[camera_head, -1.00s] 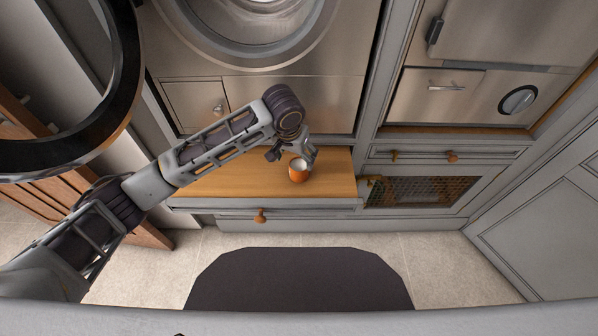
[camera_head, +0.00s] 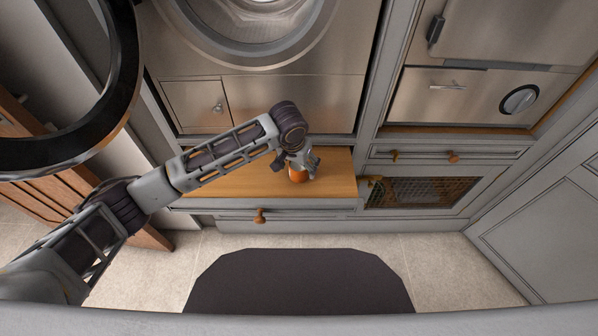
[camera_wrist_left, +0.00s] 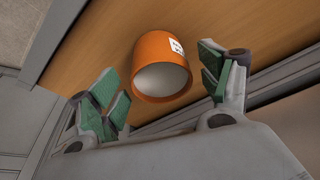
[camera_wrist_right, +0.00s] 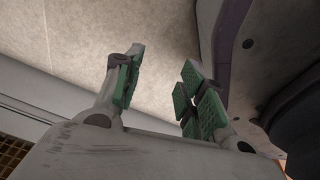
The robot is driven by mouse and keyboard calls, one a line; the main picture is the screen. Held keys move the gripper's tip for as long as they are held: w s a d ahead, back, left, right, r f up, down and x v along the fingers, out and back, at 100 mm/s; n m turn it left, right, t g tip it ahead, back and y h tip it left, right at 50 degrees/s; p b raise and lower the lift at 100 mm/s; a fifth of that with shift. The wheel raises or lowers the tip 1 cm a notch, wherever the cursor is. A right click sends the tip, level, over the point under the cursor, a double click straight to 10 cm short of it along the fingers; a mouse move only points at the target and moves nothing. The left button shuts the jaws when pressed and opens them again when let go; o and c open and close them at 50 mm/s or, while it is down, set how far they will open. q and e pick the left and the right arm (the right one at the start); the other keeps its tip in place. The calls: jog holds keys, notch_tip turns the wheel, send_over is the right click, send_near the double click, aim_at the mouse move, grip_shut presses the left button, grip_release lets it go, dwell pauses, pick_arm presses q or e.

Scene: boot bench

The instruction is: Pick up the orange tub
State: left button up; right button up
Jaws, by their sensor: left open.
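The orange tub (camera_head: 298,176) stands on the wooden bench top (camera_head: 228,184) below the washing machine. In the left wrist view the tub (camera_wrist_left: 161,62) is orange with a pale inside and a white label. My left gripper (camera_head: 301,162) is over the tub and hides part of it. In the left wrist view my left gripper (camera_wrist_left: 165,86) is open, with its green-padded fingers apart on either side of the tub's near rim. No contact with the tub is visible. My right gripper (camera_wrist_right: 160,87) shows only in its own wrist view, open and empty, with pale floor beyond.
The washing machine front (camera_head: 300,100) rises behind the bench. A drawer with an orange knob (camera_head: 260,215) is below the bench top. A mesh-fronted panel (camera_head: 420,192) stands to the right. A dark mat (camera_head: 300,280) lies on the floor in front.

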pick_arm(q)
jog(key=shift+x, duration=0.85)
jog(key=shift+w+f, duration=0.1)
jog(key=shift+f, duration=0.05)
pick_arm(e)
jog(key=shift+w+a+r, duration=0.15)
jog(key=shift+w+a, duration=0.05)
jog(key=shift+a, duration=0.3)
